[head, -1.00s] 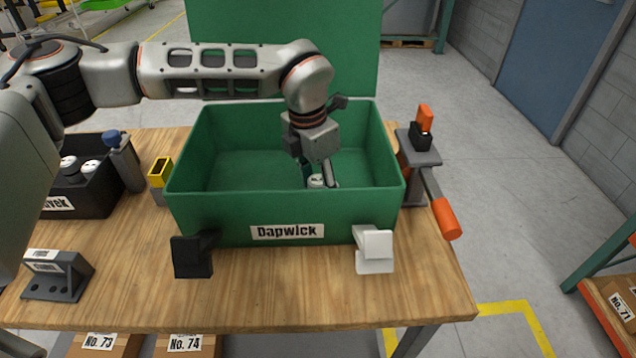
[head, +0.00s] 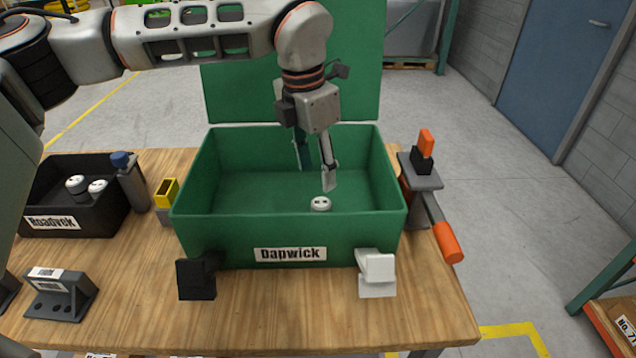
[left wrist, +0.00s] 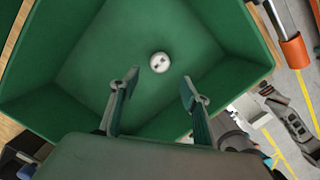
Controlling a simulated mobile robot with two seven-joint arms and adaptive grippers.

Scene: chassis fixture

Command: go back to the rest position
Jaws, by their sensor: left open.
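My left gripper (head: 316,178) hangs over the green Dapwick chassis box (head: 230,235) with its fingers apart and empty. In the left wrist view the gripper (left wrist: 160,88) also shows open, with the green box (left wrist: 60,70) below it. A small white round part (head: 320,204) with dark marks lies inside the box, below the fingertips and apart from them. It also shows in the left wrist view (left wrist: 159,62), beyond the fingers. My right gripper is not in view.
A black Roadvek bin (head: 110,213) with white round parts stands at the left. A black block (head: 196,279) and a white block (head: 377,275) sit at the box front. An orange-handled clamp (head: 440,232) stands at its right. The table front (head: 270,325) is clear.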

